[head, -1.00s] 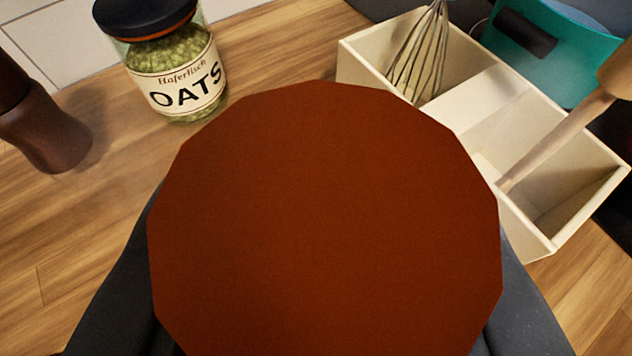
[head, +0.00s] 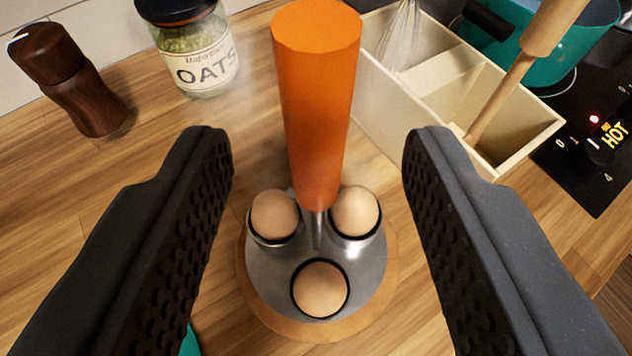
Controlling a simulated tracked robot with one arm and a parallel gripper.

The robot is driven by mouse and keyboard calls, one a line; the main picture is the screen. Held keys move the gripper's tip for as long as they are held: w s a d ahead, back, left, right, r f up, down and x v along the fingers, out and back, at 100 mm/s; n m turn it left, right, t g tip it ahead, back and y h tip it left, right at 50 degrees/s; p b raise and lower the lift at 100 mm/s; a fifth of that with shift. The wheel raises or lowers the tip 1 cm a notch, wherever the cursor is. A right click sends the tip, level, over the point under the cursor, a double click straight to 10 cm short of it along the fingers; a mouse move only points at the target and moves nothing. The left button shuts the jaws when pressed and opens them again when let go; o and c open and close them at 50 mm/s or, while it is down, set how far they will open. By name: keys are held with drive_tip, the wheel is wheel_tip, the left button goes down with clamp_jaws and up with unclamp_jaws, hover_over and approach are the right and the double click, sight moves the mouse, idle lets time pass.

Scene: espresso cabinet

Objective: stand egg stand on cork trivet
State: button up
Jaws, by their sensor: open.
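The egg stand (head: 262,270) is a grey metal base with an upright orange handle (head: 318,100) and three brown eggs in its cups. It stands upright on the round cork trivet (head: 390,295), whose rim shows around much of the base. My gripper (head: 317,150) is open. Its two black fingers are spread to the left and right of the orange handle, with a wide gap on each side, and touch nothing that I can see. The underside of the stand is hidden.
A pepper mill (head: 72,82) and an oats jar (head: 200,55) stand at the back left. A cream utensil box (head: 440,90) with a whisk and wooden-handled tool stands behind right. A teal pot (head: 560,65) sits on the black hob (head: 590,140), which reads HOT. Bare counter lies left.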

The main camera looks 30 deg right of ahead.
drive_tip(key=shift+v, duration=2.3)
drive_tip(key=s+a+r+n+t+y, duration=0.1)
drive_tip(key=a+r+n+y, duration=0.15)
drive_tip(key=a+r, duration=0.6)
drive_tip(key=s+a+r+n+t+y, duration=0.1)
drive_tip(key=a+r+n+t+y, duration=0.15)
drive_tip(key=a+r, duration=0.65)
drive_tip(key=s+d+r+y, duration=0.1)
drive_tip(key=s+r, duration=0.4)
drive_tip(key=r, duration=0.4)
drive_tip(key=s+d+r+n+y, duration=0.1)
drive_tip(key=s+r, duration=0.5)
drive_tip(key=r, duration=0.3)
drive_tip(key=shift+d+r+b, duration=0.2)
drive_tip(key=shift+d+b, duration=0.1)
drive_tip(key=shift+d, duration=0.05)
